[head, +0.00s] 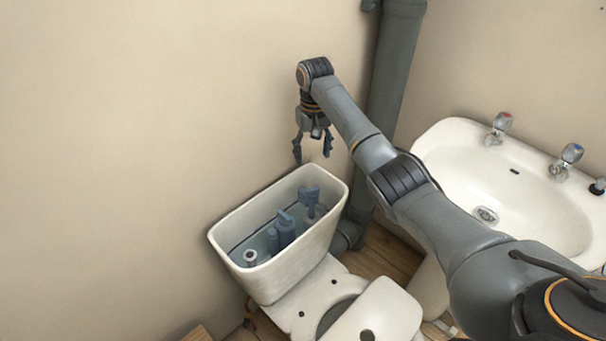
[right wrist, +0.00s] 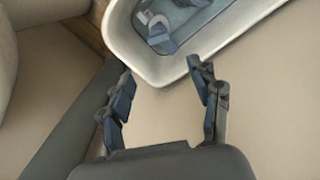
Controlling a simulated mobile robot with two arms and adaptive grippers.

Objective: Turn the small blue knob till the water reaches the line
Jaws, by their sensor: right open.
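The open cistern (head: 290,272) stands behind the toilet bowl in the head view, with several blue-grey fittings (head: 285,227) inside. One taller fitting (head: 310,200) is at its right end. I cannot single out the small blue knob among them. Water seems to lie low in the cistern, and a dark line runs along its inner wall. My right gripper (head: 312,156) points down, open and empty, above and behind the cistern's far right rim. In the right wrist view the open fingers (right wrist: 160,68) are near the cistern rim (right wrist: 185,75), outside it. My left gripper is not in view.
A grey vertical pipe (head: 393,75) stands behind my right arm. A white washbasin (head: 450,150) with taps (head: 502,124) is at the right.

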